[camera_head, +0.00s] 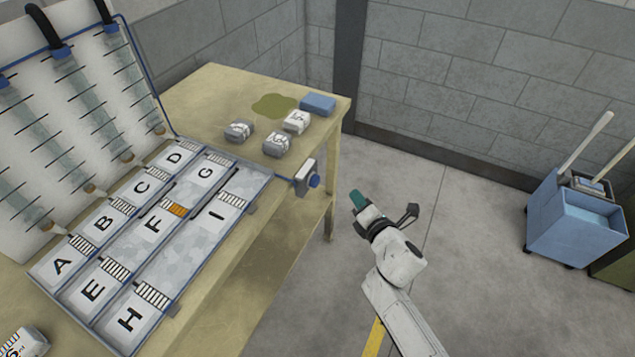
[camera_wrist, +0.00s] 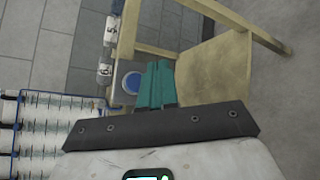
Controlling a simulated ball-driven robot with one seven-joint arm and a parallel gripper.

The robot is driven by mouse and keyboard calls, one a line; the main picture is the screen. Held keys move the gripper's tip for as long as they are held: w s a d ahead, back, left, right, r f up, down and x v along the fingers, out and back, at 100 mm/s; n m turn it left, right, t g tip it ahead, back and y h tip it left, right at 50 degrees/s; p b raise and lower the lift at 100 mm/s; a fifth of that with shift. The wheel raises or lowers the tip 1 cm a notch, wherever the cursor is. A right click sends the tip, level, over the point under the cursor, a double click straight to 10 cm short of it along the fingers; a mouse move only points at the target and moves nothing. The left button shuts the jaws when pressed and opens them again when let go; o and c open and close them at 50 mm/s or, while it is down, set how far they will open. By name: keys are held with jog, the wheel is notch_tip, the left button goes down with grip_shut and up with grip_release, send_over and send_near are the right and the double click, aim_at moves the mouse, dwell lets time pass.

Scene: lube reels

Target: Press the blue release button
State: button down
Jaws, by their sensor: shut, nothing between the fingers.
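The blue release button (camera_head: 314,181) sticks out from a small grey box (camera_head: 305,171) on the bench's right edge, beside the lettered tray. In the wrist view the round blue button (camera_wrist: 132,83) shows just left of my fingertips. My gripper (camera_head: 356,199) is shut and empty, with teal fingers. In the head view it is over the floor, to the right of the button and apart from it. The teal fingers (camera_wrist: 157,84) lie together in the wrist view.
The bench (camera_head: 230,100) carries a tray (camera_head: 262,180) with lettered plates, a reel panel (camera_head: 60,120), several wrapped blocks (camera_head: 277,143), a blue block (camera_head: 318,104) and a green puddle (camera_head: 273,105). A blue mop cart (camera_head: 560,225) stands at right. The floor between is clear.

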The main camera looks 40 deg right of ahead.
jog(key=w+a+b, duration=0.2)
jog(key=w+b, duration=0.1)
jog(key=w, duration=0.4)
jog(key=shift+a, duration=0.3)
jog(key=shift+w, duration=0.15)
dwell(1.7)
jog(key=shift+w+a, duration=0.15)
jog(key=shift+w, duration=0.15)
jog(key=shift+w+a, duration=0.15)
jog(key=shift+w, duration=0.3)
dwell(0.7)
dwell(0.4)
jog(key=shift+s+d, duration=0.3)
jog(key=shift+s, duration=0.55)
jog(key=shift+s, duration=0.1)
jog(key=shift+s+d+p, duration=0.3)
jog(key=shift+s+p, duration=0.1)
jog(key=shift+s, duration=0.35)
jog(key=shift+s+d+p, duration=0.25)
jog(key=shift+s+p, duration=0.15)
jog(key=shift+s, duration=0.35)
jog(key=shift+s+d+p, duration=0.3)
jog(key=shift+s+p, duration=0.1)
jog(key=shift+s, duration=0.35)
